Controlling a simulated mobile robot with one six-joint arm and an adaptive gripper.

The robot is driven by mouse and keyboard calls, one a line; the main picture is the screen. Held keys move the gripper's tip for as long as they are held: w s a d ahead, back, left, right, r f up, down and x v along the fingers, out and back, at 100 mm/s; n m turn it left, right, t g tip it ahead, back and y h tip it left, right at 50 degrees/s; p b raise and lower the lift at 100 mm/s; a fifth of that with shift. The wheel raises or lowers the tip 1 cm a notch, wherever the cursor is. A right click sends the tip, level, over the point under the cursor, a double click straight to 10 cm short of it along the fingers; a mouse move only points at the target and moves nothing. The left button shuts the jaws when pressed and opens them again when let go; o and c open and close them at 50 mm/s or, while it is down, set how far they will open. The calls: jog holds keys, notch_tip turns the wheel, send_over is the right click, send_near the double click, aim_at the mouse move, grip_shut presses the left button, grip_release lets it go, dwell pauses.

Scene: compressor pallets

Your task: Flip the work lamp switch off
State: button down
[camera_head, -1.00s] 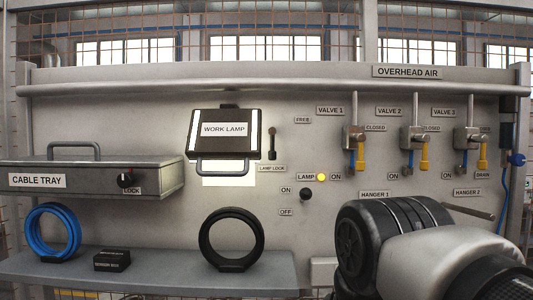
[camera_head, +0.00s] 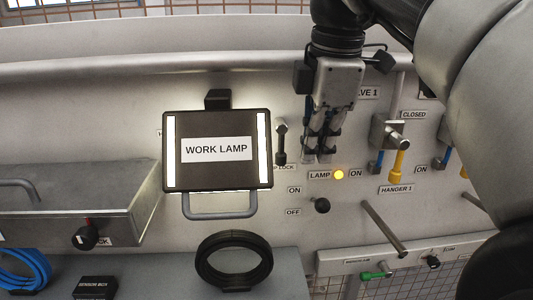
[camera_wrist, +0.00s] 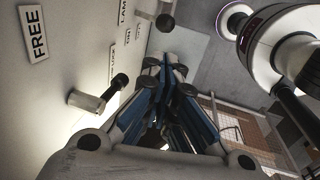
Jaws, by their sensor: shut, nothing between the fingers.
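The work lamp (camera_head: 217,180) is a black box on the panel with two bright white strips lit. Its switch (camera_head: 322,205) is a round black knob beside the ON and OFF labels; which position it is in is hard to tell. An amber light (camera_head: 339,174) glows above it, between the LAMP and ON labels. My gripper (camera_head: 318,155) is shut and empty, pointing down in front of the panel, above the switch and apart from it. In the wrist view, my gripper's fingertips (camera_wrist: 172,65) are together, and the black switch knob (camera_wrist: 165,22) shows beyond them.
The lamp lock lever (camera_head: 281,145) stands just left of my gripper; it also shows in the wrist view (camera_wrist: 90,101). A valve (camera_head: 391,132) with a yellow handle is at right. A hanger rod (camera_head: 384,229) sticks out below. A black ring (camera_head: 234,262) stands on the shelf.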

aim_at(318, 203)
jog(key=shift+s, duration=0.25)
jog(key=b+x, duration=0.2)
jog(key=x, duration=0.8)
jog(key=shift+f+b, duration=0.1)
jog(key=shift+b, duration=0.3)
jog(key=shift+s+f+t+b, duration=0.15)
jog(key=shift+t+b, duration=0.25)
jog(key=shift+b, duration=0.2)
jog(key=shift+s+f+t+b, duration=0.25)
jog(key=shift+f+t+b, duration=0.15)
jog(key=shift+b, duration=0.85)
notch_tip(318, 203, down, 8)
jog(key=s+t+b, duration=0.2)
jog(key=t+b, duration=0.6)
jog(key=b, duration=1.6)
jog(key=shift+t+b, duration=0.3)
jog(key=shift+t, duration=0.1)
jog(key=shift+s+r, duration=0.1)
jog(key=shift+r, duration=0.1)
